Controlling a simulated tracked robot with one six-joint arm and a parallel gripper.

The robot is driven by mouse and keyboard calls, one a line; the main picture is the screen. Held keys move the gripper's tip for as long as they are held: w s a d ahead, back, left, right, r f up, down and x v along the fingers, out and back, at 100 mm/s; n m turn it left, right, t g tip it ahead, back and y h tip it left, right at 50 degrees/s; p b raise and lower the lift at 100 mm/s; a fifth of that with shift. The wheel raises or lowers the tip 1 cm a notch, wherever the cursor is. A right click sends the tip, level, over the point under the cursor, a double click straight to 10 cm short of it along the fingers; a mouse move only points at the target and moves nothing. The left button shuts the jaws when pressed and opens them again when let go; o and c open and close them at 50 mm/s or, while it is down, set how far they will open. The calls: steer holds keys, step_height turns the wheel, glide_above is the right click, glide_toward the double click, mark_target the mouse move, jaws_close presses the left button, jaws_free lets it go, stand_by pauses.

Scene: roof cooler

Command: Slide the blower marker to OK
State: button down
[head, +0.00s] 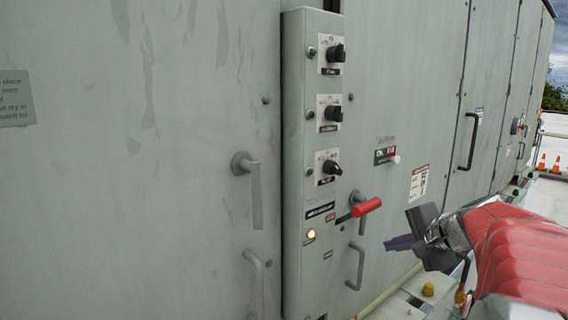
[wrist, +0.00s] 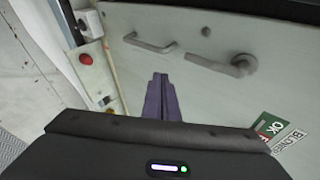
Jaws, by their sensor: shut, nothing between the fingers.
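The blower sign is a small plate (head: 384,152) on the grey cabinet door in the head view, with a green part at left and a red part toward the right. A white knob, which looks like the marker (head: 396,159), sits at its right end, by the red part. In the wrist view a green OK label (wrist: 270,126) and a white BLOWER label (wrist: 289,140) show at the right edge; the marker is not visible there. My gripper (head: 389,243) is shut and empty, below the sign and apart from it. Its dark purple fingers also show in the wrist view (wrist: 160,78).
A control column (head: 296,180) with several black knobs stands left of the sign. Door handles (head: 357,267) stick out nearby. A yellow knob (head: 428,289) stands on the ledge below.

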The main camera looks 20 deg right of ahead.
mark_target(394, 159)
steer(key=w+d+r+m+t+h, duration=0.2)
steer(key=d+r+m+t, duration=0.3)
steer(key=d+r, duration=0.9)
steer(key=r+m+h, duration=0.1)
steer(key=m, duration=0.1)
steer(key=shift+d+m+h, duration=0.2)
steer(key=shift+m+h, duration=0.1)
steer(key=shift+m, duration=0.1)
steer(key=w+a, duration=0.1)
steer(key=w, duration=0.8)
steer(key=shift+w, duration=0.2)
steer(key=shift+s+r, duration=0.1)
steer(key=shift+s, duration=0.05)
